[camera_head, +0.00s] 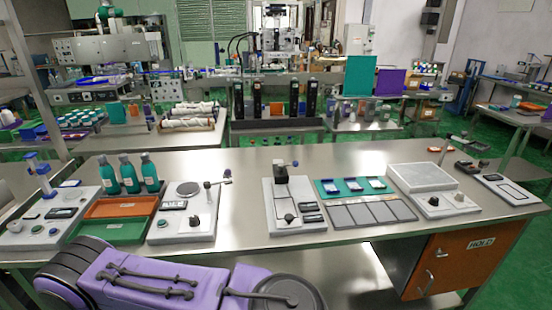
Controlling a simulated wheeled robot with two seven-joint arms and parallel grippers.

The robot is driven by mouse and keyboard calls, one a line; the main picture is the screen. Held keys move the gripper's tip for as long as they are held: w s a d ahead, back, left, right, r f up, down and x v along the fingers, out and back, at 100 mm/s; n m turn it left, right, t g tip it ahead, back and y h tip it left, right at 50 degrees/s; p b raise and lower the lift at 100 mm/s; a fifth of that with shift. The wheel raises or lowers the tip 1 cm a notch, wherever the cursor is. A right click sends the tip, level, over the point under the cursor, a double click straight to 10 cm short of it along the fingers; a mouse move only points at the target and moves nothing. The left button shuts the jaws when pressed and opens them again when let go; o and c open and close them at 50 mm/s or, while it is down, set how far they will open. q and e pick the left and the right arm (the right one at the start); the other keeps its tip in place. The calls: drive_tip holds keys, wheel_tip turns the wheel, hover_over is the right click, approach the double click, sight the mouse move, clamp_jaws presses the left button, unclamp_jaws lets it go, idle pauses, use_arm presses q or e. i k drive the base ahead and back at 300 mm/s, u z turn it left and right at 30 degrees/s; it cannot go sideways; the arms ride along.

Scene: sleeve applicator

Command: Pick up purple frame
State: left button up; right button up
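A flat purple panel (388,83) stands upright on a back bench, right of a teal panel (360,76). It looks solid, and I cannot tell whether it is the purple frame. No clear open purple frame shows on the near table. A large purple body with black cables fills the lower left foreground, and I cannot tell whether it is part of me. Neither of my grippers is in view.
The near steel table (250,210) holds teal bottles (130,172), an orange tray (121,207), a green tray (108,231), a white block (421,177) and several small fixtures. An orange HOLD cabinet (462,258) is below. Bare steel lies between the fixture groups.

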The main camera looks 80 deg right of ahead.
sight(353, 185)
drive_tip(key=z, duration=2.85)
